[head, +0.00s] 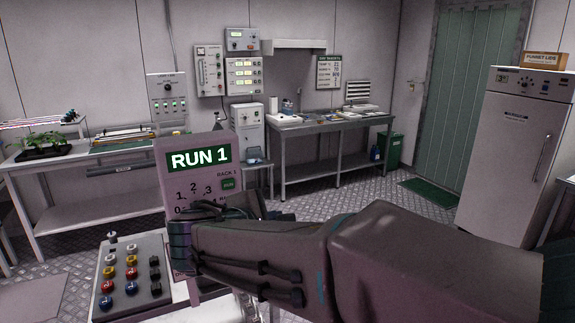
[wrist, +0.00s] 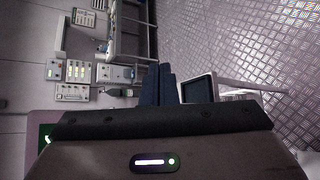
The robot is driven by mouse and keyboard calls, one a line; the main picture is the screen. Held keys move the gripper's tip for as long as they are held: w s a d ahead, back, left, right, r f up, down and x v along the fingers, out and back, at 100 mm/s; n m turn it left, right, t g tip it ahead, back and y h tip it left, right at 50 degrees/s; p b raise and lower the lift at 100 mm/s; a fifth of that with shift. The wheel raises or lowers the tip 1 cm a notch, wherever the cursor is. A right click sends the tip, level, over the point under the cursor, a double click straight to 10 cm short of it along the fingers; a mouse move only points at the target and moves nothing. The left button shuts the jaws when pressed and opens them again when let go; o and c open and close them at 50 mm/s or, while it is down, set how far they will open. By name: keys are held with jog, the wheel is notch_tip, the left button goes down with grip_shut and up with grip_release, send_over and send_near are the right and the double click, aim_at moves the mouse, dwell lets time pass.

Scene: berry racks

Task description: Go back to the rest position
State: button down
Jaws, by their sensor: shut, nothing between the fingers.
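My gripper (wrist: 159,84) shows in the wrist view as two dark fingers side by side, shut with nothing between them. In the head view my arm reaches in from the lower right across the front, and its wrist end stands in front of a panel marked RUN 1 (head: 199,158). The fingers are hidden or too dark to make out in the head view. The gripper looks apart from the things around it in the wrist view, with a dark tray (wrist: 197,88) just to its right.
A control box with coloured buttons (head: 130,272) stands close by at the lower left. A bench with plants (head: 70,205) is at the left. A steel table (head: 330,125) stands at the back. A white fridge (head: 510,150) is at the right. The floor between is clear.

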jog(key=s+d+f+m+g+h, duration=0.15)
jog(key=d+f+m+g, duration=0.3)
jog(key=d, duration=0.65)
jog(key=s+d+f+m+g+y, duration=0.2)
jog(key=s+d+f+m+y, duration=0.1)
jog(key=s+d+f+m, duration=0.2)
jog(key=s+d+f+m+g+y, duration=0.3)
jog(key=s+d+f+m, duration=0.3)
jog(key=s+m, duration=0.4)
jog(key=shift+s+d+f, duration=0.15)
jog(key=shift+s+d, duration=0.35)
jog(key=shift+s, duration=0.1)
dwell(2.5)
